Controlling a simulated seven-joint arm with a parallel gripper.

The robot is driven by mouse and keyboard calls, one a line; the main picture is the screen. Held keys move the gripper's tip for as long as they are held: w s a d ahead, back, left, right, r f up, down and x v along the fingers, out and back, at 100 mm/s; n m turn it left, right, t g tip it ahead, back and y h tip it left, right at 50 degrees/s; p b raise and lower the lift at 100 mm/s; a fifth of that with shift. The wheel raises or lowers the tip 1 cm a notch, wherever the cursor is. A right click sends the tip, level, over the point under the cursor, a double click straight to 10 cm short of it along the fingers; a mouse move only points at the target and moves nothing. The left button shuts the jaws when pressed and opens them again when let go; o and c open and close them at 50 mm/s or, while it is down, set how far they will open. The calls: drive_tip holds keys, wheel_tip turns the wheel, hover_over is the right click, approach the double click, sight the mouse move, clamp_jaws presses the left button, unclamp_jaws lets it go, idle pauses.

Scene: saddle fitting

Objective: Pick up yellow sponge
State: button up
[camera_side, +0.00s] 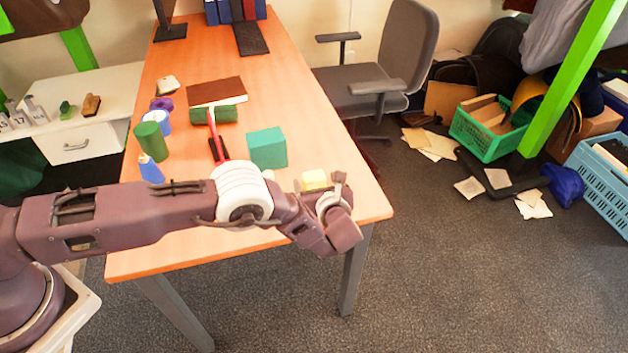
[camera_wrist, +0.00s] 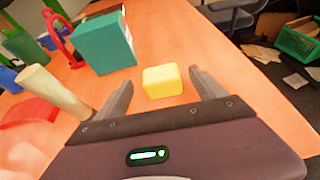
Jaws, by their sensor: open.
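The yellow sponge (camera_wrist: 162,81) is a small block lying on the orange table, seen near the middle of the wrist view. In the side view the sponge (camera_side: 315,180) shows near the table's right edge, partly hidden behind my arm's end. My gripper (camera_wrist: 160,84) is open, with one finger to the left of the sponge and the other to its right. A gap shows between the sponge and each finger, and nothing is held. In the side view my gripper (camera_side: 338,186) is beside the sponge, and its fingers are hard to make out.
A teal box (camera_side: 267,148) stands just left of and behind the sponge. The table's right edge (camera_side: 372,185) is close to the sponge.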

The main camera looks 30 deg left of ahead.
drive_tip(key=x, duration=0.2)
drive_tip(key=shift+w+a, duration=0.15)
drive_tip(key=shift+w, duration=0.15)
drive_tip(key=c, duration=1.4)
